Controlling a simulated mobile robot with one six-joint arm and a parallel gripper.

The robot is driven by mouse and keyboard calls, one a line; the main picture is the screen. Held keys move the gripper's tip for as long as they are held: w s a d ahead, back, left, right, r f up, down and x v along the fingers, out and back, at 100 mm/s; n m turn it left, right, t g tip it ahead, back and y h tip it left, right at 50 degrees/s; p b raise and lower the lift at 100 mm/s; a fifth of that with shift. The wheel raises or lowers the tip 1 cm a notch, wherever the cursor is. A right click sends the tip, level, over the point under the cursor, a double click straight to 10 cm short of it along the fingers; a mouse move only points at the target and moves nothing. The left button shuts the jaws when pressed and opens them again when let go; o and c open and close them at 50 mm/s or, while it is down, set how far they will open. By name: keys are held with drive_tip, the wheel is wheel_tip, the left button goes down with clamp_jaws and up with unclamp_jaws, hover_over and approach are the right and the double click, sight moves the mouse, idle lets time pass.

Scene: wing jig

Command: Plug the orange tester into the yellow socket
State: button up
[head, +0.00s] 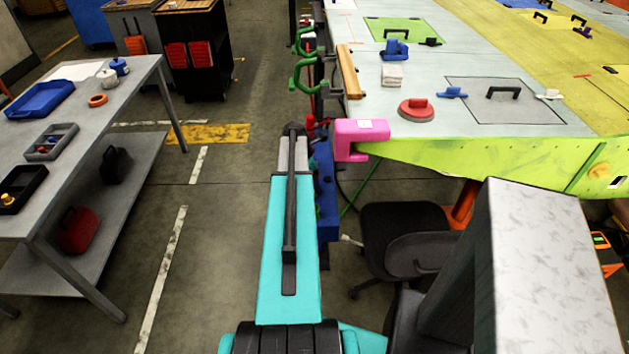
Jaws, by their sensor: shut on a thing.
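An orange device (600,240) with a small greenish screen shows at the far right edge, partly cut off and partly behind a grey block. It may be the orange tester, but I cannot tell for sure. I cannot make out a yellow socket in this view. A round yellow-orange fitting (598,171) sits on the green side of the wing; I cannot tell what it is. My cyan arm reaches forward from the bottom centre. My gripper does not show, so what it holds is hidden.
The wing jig's top (440,60) fills the upper right, with a pink clamp (358,139) at its near corner. A dark chair (405,240) stands below it. A grey workbench (110,110) with trays is at left. The aisle between is clear.

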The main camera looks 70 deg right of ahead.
drive_tip(key=shift+f, duration=0.45)
idle(0.3)
drive_tip(key=o, duration=1.1)
drive_tip(key=b+v, duration=0.2)
drive_tip(key=v, duration=1.1)
drive_tip(key=shift+r, duration=0.25)
drive_tip(key=shift+a+r, duration=0.1)
drive_tip(key=shift+r, duration=0.05)
